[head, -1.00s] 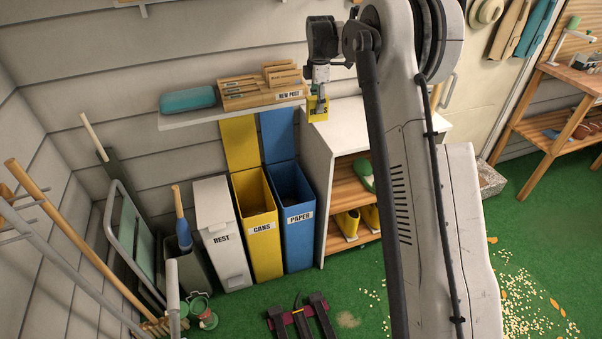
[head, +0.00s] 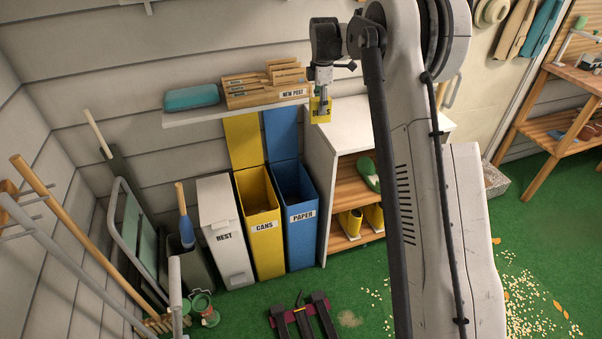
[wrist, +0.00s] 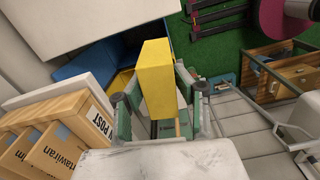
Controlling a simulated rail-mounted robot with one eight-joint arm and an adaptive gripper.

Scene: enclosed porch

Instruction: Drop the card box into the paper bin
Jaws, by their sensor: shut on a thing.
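The card box (wrist: 157,75) is a yellow block held between the green fingers of my gripper (wrist: 160,110) in the wrist view. In the head view the yellow box (head: 321,110) hangs below my gripper (head: 323,98), at the right end of the wall shelf and near the white cabinet top. The paper bin (head: 299,225) is blue, labelled PAPER, with its blue lid raised against the wall. It stands below and to the left of my gripper. Its top is open; its inside is dark.
The yellow CANS bin (head: 263,235) and the white REST bin (head: 228,240) stand left of the paper bin. The wall shelf (head: 190,117) above holds a teal case (head: 192,97) and a wooden NEW POST sorter (head: 265,90). The white cabinet (head: 345,125) stands right.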

